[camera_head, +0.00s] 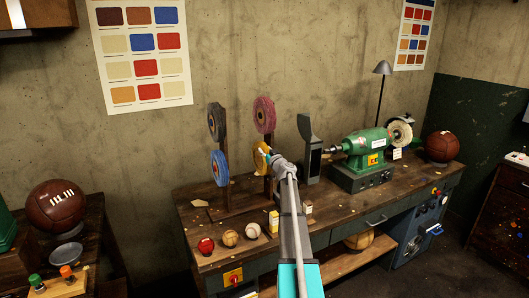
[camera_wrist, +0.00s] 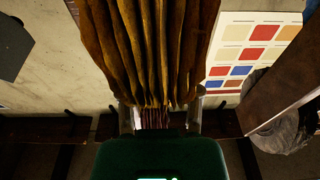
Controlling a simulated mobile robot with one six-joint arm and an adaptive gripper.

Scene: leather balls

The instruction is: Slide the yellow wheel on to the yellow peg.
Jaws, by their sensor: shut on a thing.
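My gripper (camera_head: 268,155) is at the rack on the workbench, shut on the yellow wheel (camera_head: 260,160). The wheel is partly hidden behind my arm in the head view. In the wrist view, the yellow wheel (camera_wrist: 150,50) shows as brownish-yellow pleated cloth layers, edge on, between the fingers of my gripper (camera_wrist: 160,115). The wheel is at the lower part of the rack's right post, below a pink wheel (camera_head: 264,115). I cannot make out the yellow peg, nor tell whether the wheel is around it.
A dark grey wheel (camera_head: 217,121) hangs above a blue wheel (camera_head: 220,168) on the left post. A green polishing machine (camera_head: 371,148) stands to the right. Several small balls, including a red one (camera_head: 206,246), sit along the workbench's (camera_head: 335,213) front left edge.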

